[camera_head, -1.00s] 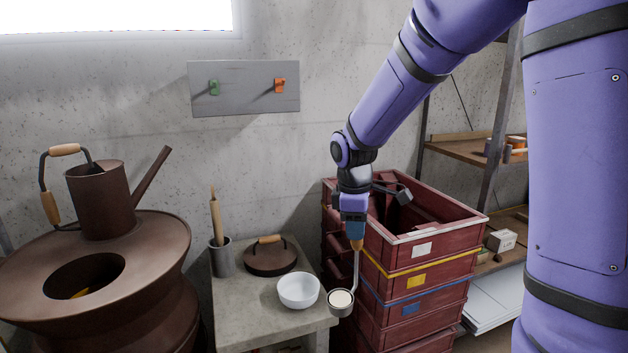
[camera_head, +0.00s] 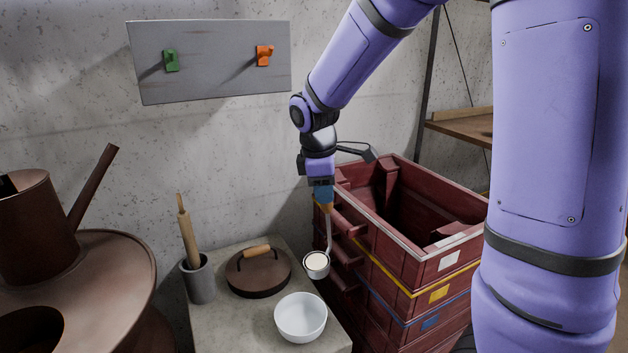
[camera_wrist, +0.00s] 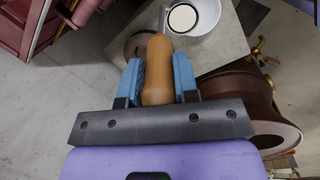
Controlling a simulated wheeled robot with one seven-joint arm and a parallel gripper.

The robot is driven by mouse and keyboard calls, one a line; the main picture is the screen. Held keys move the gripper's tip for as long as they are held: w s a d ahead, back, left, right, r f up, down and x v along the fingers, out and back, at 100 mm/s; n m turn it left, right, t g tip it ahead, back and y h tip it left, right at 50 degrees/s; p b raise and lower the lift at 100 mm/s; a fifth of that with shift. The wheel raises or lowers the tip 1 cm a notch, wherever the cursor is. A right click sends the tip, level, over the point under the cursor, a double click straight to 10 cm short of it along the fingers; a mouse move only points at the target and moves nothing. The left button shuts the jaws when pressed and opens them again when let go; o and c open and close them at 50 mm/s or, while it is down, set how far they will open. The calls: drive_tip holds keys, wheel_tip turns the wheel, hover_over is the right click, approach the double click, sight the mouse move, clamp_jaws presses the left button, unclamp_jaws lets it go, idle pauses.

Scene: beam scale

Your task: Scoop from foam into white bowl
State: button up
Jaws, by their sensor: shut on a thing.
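A white bowl (camera_head: 301,317) stands upright on the grey stone counter, and I see no contents in it. My gripper (camera_head: 322,193) is shut on the wooden handle of a ladle (camera_head: 317,264), which hangs down with its cup level. The cup holds a pale cream filling. In the head view the cup is above and slightly right of the bowl. In the wrist view my gripper (camera_wrist: 157,82) clasps the handle (camera_wrist: 158,66), and the cup (camera_wrist: 183,18) overlaps the white bowl (camera_wrist: 212,14). The foam's source is not clearly visible.
A brown lid (camera_head: 258,275) with a wooden handle and a grey cup (camera_head: 199,280) holding a wooden tool share the counter (camera_head: 235,331). Stacked red crates (camera_head: 400,275) stand close to the right. A brown can (camera_head: 30,228) rests on a large brown vessel (camera_head: 112,262) at left.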

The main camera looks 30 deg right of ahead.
drive_tip(key=shift+w+a+f, duration=0.1)
drive_tip(key=s+a+f+t+h, duration=0.1)
drive_tip(key=s+a+f+h, duration=0.1)
drive_tip(key=a+f+h, duration=0.2)
wheel_tip(320, 180, down, 4)
drive_tip(key=shift+a+f, duration=0.15)
drive_tip(key=shift+a, duration=1.1)
drive_tip(key=shift+f, duration=0.35)
drive_tip(key=shift+a, duration=0.1)
drive_tip(key=shift+s+a+f+t+h, duration=0.15)
drive_tip(key=shift+s+a+f+h, duration=0.1)
drive_tip(key=shift+a+h, duration=0.5)
drive_tip(key=shift+s+a+f+t+h, duration=0.2)
drive_tip(key=shift+a+h, duration=0.1)
drive_tip(key=shift+a, duration=0.8)
drive_tip(key=shift+s+a+f+t+h, duration=0.15)
drive_tip(key=shift+s+a+f+h, duration=0.1)
drive_tip(key=shift+a+h, duration=0.5)
drive_tip(key=shift+a, duration=0.2)
